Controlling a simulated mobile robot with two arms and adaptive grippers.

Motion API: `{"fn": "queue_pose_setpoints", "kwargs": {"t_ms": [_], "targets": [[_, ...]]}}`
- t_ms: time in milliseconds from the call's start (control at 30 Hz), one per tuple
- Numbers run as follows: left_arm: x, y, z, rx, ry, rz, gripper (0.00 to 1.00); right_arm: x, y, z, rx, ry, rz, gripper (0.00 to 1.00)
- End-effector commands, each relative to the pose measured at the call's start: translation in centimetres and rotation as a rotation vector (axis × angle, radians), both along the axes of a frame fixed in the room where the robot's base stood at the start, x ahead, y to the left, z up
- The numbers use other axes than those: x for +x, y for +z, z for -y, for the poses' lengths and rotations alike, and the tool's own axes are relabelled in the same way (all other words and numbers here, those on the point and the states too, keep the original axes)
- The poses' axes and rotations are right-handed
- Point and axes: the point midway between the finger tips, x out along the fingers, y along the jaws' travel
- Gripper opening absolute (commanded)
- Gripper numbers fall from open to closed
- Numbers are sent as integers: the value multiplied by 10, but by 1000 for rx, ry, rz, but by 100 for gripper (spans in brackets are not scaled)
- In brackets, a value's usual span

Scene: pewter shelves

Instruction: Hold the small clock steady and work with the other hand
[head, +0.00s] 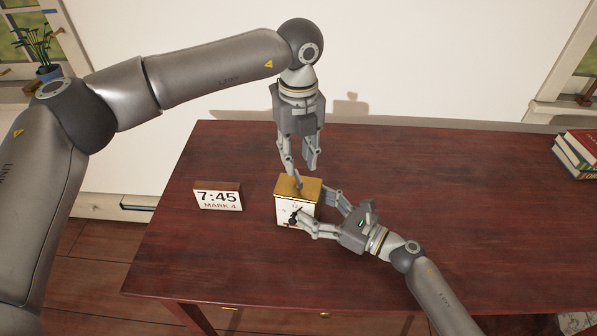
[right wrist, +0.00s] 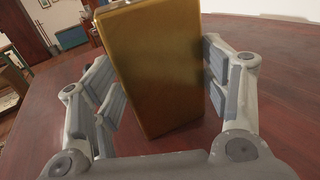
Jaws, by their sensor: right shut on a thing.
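The small clock (head: 311,211) is a box with a gold-brown top and a white face with dark hands. It stands upright on the dark red table, near its middle. My right gripper (head: 315,207) is shut on it from the right, one finger across the front and one behind. In the right wrist view the clock's gold-brown side (right wrist: 160,70) fills the space between the finger pads. My left gripper (head: 299,166) points down just above the clock, its fingers apart. A small grey piece shows at the clock's top below it; I cannot tell whether they touch.
Books (head: 578,157) are stacked at the far right. A wall (head: 420,60) rises behind the table. The right half of the tabletop is mostly clear.

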Motion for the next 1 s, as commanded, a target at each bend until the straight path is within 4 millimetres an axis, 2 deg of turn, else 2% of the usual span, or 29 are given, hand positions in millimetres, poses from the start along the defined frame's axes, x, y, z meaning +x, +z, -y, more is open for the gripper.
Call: {"fn": "queue_pose_setpoints", "kwargs": {"t_ms": [100, 300, 667, 733, 900, 1000], "targets": [[-1, -23, 0, 0, -1, -3, 29, 0, 0, 0, -1, -2, -1, 39], [0, -46, 0, -1, 0, -1, 29, 0, 0, 1, -1, -2, -1, 39], [0, -53, 0, -2, 0, 1, 29, 1, 0, 1, -1, -2, -1, 39], [0, -53, 0, -2, 0, 1, 23, 1, 0, 1, -1, -2, -1, 39], [0, -53, 0, -2, 0, 1, 2, 1, 0, 1, -1, -2, -1, 39], [0, -52, 0, -2, 0, 1, 0, 1, 0, 1, -1, -2, -1, 39]]}}
